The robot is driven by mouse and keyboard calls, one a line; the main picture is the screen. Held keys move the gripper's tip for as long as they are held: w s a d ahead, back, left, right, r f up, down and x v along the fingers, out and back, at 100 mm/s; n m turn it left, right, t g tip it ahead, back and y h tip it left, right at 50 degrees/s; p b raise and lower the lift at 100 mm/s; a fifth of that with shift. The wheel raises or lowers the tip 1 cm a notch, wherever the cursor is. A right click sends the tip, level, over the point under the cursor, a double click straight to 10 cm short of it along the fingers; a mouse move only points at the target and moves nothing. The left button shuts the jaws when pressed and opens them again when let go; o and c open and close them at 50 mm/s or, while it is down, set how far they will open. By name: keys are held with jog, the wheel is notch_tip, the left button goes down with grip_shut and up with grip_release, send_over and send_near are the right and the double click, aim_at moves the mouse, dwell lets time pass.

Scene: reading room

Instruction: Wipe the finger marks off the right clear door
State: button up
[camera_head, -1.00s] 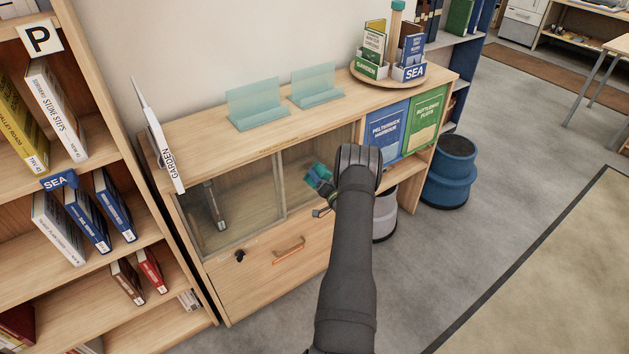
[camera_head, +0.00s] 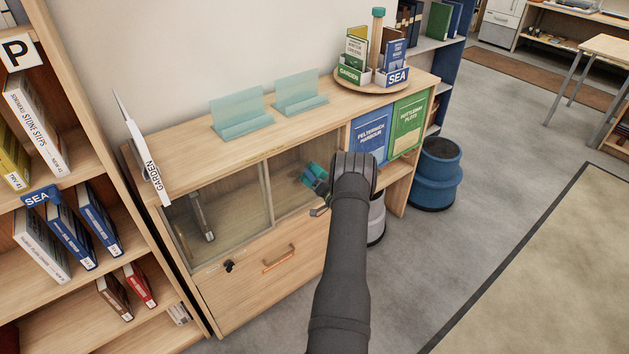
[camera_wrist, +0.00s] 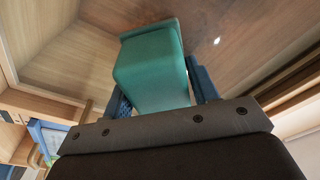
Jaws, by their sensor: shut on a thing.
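The right clear door (camera_head: 288,184) is the right pane of the low wooden cabinet's front, beside the left clear door (camera_head: 225,215). My gripper (camera_head: 317,182) is in front of the right door's right part, and my arm hides its right edge. The gripper is shut on a teal block-like wiper (camera_wrist: 155,70), held between blue fingers in the wrist view. The wiper's far end faces the pane; I cannot tell whether it touches. A small bright spot shows beside it in the wrist view. Finger marks cannot be made out clearly.
Two clear teal stands (camera_head: 242,116) and a round tray (camera_head: 372,88) with books stand on the cabinet top (camera_head: 190,139). A drawer handle (camera_head: 278,258) is below. A blue stool (camera_head: 436,173) stands right.

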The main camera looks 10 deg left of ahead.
aim_at(294, 175)
jog(key=shift+s+a+r, duration=0.1)
jog(key=shift+s+a, duration=2.6)
jog(key=shift+s, duration=0.1)
jog(key=shift+s+a, duration=1.15)
jog(key=shift+a, duration=0.2)
jog(key=shift+s+r, duration=0.1)
jog(key=shift+r, duration=0.6)
jog(key=shift+w+d+r, duration=0.15)
jog(key=shift+w+d, duration=1.2)
jog(key=shift+w, duration=0.2)
jog(key=shift+w+d, duration=2.45)
jog(key=shift+d, duration=0.3)
jog(key=shift+d+r+v, duration=0.1)
jog(key=shift+r+v, duration=0.05)
jog(key=shift+v, duration=1.35)
jog(key=shift+d+r+v, duration=0.1)
jog(key=shift+v, duration=1.4)
jog(key=shift+w+d+f, duration=0.1)
